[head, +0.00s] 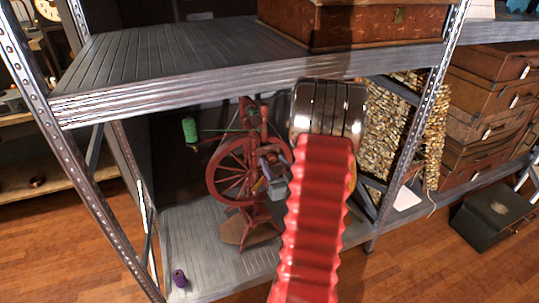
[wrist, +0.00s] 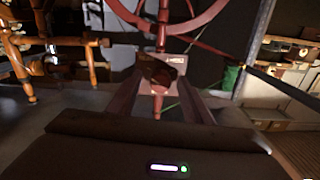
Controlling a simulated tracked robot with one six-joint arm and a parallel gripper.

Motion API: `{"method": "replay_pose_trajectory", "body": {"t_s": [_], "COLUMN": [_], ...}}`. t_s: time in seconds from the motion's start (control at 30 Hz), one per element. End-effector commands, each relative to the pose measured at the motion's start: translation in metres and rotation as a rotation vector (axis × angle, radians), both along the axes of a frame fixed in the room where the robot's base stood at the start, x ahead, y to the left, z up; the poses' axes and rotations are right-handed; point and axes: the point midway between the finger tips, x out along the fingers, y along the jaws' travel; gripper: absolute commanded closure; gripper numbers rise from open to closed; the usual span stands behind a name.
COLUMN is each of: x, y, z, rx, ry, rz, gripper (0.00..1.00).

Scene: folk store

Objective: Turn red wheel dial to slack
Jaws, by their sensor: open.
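A red spinning wheel (head: 232,172) stands upright on the lower metal shelf in the head view. In the wrist view its red rim and spokes (wrist: 188,22) show at the top. A dark brown knob (wrist: 160,70), which looks like the dial, sits in front of a small pale plate (wrist: 176,59). The plate's lettering is too small to read, so the dial's setting cannot be told. My gripper (wrist: 161,82) is open, with one finger on each side of the knob. I cannot tell whether they touch it. My red arm hides part of the spinning wheel's right side in the head view.
The upper shelf (head: 180,50) is close above, with a brown case (head: 350,22) on it. Metal posts (head: 85,170) flank the bay. A green spool (head: 190,130) is left of the wheel. A purple object (head: 179,278) lies at the shelf's front left.

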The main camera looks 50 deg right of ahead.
Motion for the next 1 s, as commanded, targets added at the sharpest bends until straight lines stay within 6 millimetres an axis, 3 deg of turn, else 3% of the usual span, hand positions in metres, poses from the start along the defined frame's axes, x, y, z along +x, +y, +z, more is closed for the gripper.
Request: {"method": "replay_pose_trajectory", "body": {"t_s": [0.3, 0.7, 1.0], "x": [0.037, 0.044, 0.044], "y": [-0.022, -0.027, -0.027], "z": [0.000, 0.000, 0.000], "rx": [-0.001, 0.000, 0.000], "ry": [0.000, -0.001, -0.001], "rz": [0.000, -0.001, -0.001], "gripper": [0.55, 0.55, 0.74]}}
